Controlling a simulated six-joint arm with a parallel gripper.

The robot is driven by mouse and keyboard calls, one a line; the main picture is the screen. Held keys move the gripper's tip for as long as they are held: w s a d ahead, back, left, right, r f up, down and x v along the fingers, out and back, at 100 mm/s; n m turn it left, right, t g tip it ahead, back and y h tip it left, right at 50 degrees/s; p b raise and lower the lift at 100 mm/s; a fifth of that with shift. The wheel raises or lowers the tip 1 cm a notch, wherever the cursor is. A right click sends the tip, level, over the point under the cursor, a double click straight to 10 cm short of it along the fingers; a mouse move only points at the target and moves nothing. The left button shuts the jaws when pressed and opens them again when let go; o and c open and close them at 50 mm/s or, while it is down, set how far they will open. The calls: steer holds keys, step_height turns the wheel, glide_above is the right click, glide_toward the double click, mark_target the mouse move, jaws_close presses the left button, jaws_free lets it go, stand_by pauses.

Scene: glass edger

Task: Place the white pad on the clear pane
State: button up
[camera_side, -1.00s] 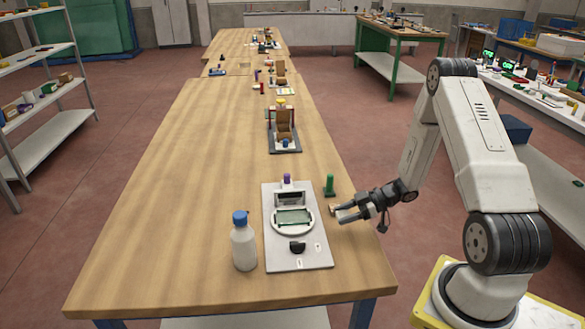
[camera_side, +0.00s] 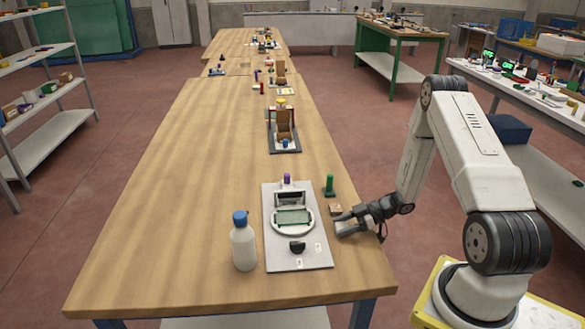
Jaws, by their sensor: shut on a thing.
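The clear pane (camera_side: 293,217) looks greenish and lies in a round white holder (camera_side: 278,226) on a light grey base plate (camera_side: 284,258). My gripper (camera_side: 342,229) is low over the table, just right of the base plate. It is shut on a small pale thing, which appears to be the white pad (camera_side: 345,226). The fingers partly hide the pad. The pad is apart from the pane, to its right.
A small brown block (camera_side: 335,210) lies just behind my gripper, with a green post (camera_side: 329,185) behind it. A white bottle with a blue cap (camera_side: 243,247) stands left of the plate. A black knob (camera_side: 297,247) and a dark upright piece (camera_side: 289,198) flank the pane.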

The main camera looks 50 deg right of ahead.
steer(key=shift+f, duration=0.15)
steer(key=o, duration=1.2)
steer(key=shift+s+d, duration=0.1)
steer(key=shift+v, duration=3.8)
